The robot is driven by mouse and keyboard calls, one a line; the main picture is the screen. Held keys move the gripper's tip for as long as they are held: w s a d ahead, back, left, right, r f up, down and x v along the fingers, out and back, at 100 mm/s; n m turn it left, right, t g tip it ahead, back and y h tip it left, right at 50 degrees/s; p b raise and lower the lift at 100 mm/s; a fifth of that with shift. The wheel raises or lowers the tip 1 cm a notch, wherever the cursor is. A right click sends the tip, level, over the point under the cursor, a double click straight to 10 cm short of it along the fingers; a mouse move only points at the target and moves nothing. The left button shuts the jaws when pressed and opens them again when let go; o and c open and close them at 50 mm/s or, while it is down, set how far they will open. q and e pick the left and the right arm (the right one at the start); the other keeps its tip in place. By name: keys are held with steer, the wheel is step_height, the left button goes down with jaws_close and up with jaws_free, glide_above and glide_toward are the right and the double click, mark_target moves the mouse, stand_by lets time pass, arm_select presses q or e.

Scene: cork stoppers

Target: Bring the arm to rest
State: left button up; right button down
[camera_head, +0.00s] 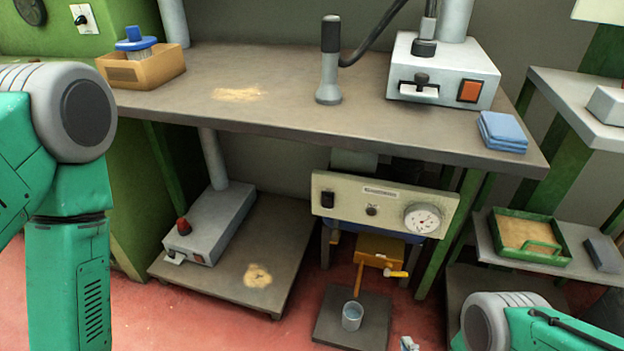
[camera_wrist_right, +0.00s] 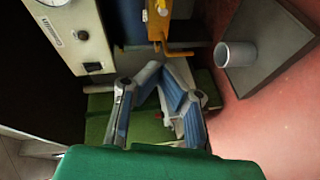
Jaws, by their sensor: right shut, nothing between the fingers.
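My right arm, green with a grey joint, comes in at the lower right of the head view. The tip of my right gripper (camera_head: 408,344) just shows at the bottom edge there. In the right wrist view my right gripper (camera_wrist_right: 163,68) is shut and empty, its blue-padded fingers meeting at the tips. It touches nothing that I can see. My left arm stands at the left of the head view, bent downward; its gripper is out of the picture.
A workbench (camera_head: 290,118) spans the middle. Below it are a cream panel with a gauge (camera_head: 385,203) and a cup (camera_head: 352,316) on a dark plate (camera_head: 333,322); the cup (camera_wrist_right: 235,56) also shows in the wrist view. A low platform (camera_head: 285,215) stands left; red floor (camera_head: 200,320) is clear in front.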

steer(key=s+d+r+m+g+p, duration=0.2)
steer(key=s+r+m+g+p, duration=0.2)
steer(key=s+r+m+g, duration=0.3)
steer(key=s+d+r+m+g+h+p, duration=0.1)
steer(key=s+d+r+m+g+p, duration=0.1)
steer(key=s+r+m+g+p, duration=0.3)
steer(key=s+r+m+g, duration=0.3)
steer(key=s+r, duration=0.4)
steer(key=r, duration=0.5)
steer(key=shift+s+r, duration=0.2)
steer(key=shift+s, duration=0.2)
steer(key=c, duration=1.7)
jaws_free()
steer(key=shift+s+d+r+m, duration=0.2)
steer(key=shift+s+r+m, duration=0.25)
steer(key=shift+s, duration=0.1)
steer(key=shift+o, duration=0.8)
steer(key=shift+s+r, duration=0.1)
steer(key=shift+s, duration=0.05)
